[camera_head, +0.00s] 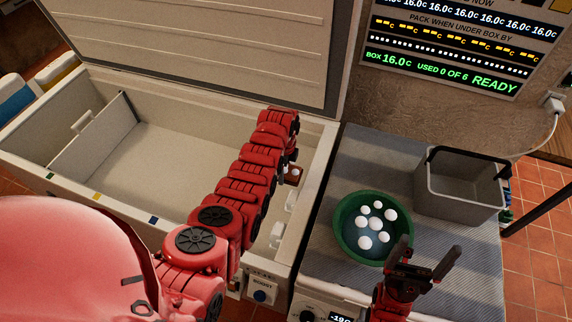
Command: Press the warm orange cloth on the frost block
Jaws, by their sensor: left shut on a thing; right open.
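My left arm reaches into the open chest freezer (185,165). My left gripper (291,166) is at the freezer's right inner side, mostly hidden behind my arm. It is shut on a small orange-brown piece (293,176), which looks like the warm orange cloth. Pale white lumps, which may be the frost block (290,200), show just below it on the right inner wall. Another whitish lump (278,235) is nearer the front. I cannot tell whether the cloth touches the frost. My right gripper (424,256) is open and empty, beside the green bowl.
A green bowl (341,241) with several white balls in liquid stands on the grey striped mat (365,165). A grey bin (455,202) stands to its right. The raised freezer lid (210,40) is behind. A display (450,50) on the wall reads READY. The freezer floor looks mostly bare.

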